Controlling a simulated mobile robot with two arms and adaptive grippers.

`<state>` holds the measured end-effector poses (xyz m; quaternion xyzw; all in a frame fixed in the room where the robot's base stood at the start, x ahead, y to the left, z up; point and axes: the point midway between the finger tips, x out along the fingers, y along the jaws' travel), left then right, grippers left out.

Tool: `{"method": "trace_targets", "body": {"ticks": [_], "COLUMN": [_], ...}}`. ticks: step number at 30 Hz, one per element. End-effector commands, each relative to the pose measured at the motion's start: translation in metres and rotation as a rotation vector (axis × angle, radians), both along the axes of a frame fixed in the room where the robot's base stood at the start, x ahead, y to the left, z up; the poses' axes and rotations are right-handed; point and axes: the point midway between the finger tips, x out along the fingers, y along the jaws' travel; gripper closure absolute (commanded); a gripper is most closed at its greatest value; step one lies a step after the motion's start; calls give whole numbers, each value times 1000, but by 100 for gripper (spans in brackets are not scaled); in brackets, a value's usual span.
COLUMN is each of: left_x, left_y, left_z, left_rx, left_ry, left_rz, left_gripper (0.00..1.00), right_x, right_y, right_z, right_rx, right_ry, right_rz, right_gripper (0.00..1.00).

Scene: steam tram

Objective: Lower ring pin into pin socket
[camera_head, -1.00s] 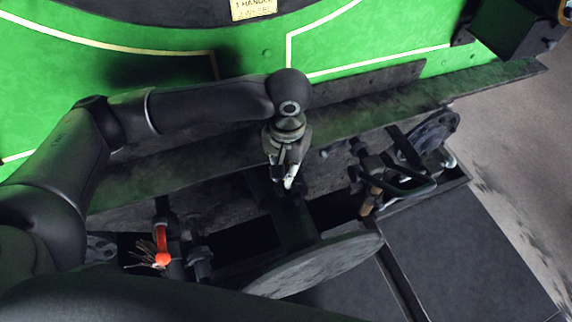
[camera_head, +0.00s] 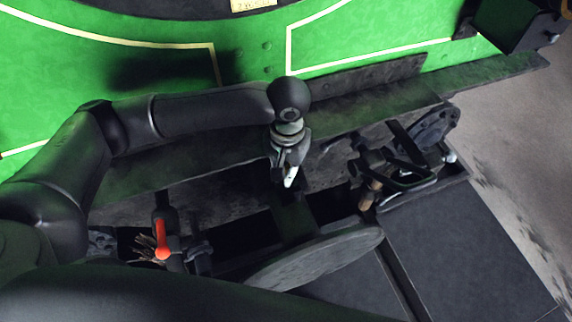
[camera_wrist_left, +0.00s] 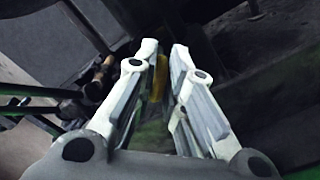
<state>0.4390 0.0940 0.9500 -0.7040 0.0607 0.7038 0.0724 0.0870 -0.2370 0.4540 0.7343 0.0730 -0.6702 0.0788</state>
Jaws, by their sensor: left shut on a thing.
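My left gripper (camera_head: 289,182) points down over the dark beam and bar behind the large round disc. In the left wrist view its two pale fingers (camera_wrist_left: 164,62) are shut on a narrow yellowish piece (camera_wrist_left: 157,80), which I take to be the ring pin. Only a small strip of it shows between the fingers; its ring and lower end are hidden. In the head view the pin cannot be made out. A dark bar (camera_head: 296,218) runs below the gripper toward the disc. I cannot pick out the pin socket in either view. My right gripper is not in view.
The round grey disc (camera_head: 318,260) stands just in front of the gripper. A red handle (camera_head: 161,238) is at left. Dark fittings with a brown handle (camera_head: 370,193) are at right. The green tram side (camera_head: 370,35) rises behind. Open pale floor (camera_head: 500,170) lies at right.

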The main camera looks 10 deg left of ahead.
Motion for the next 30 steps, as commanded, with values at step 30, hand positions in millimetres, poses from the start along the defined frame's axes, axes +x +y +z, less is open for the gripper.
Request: {"method": "trace_targets", "body": {"ticks": [30], "left_x": [0], "left_y": [0], "left_z": [-31], "left_rx": [0], "left_ry": [0], "left_rz": [0], "left_gripper": [100], "right_x": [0], "right_y": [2], "right_z": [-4], "right_rx": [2], "right_ry": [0], "right_rz": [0], "right_gripper": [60]}}
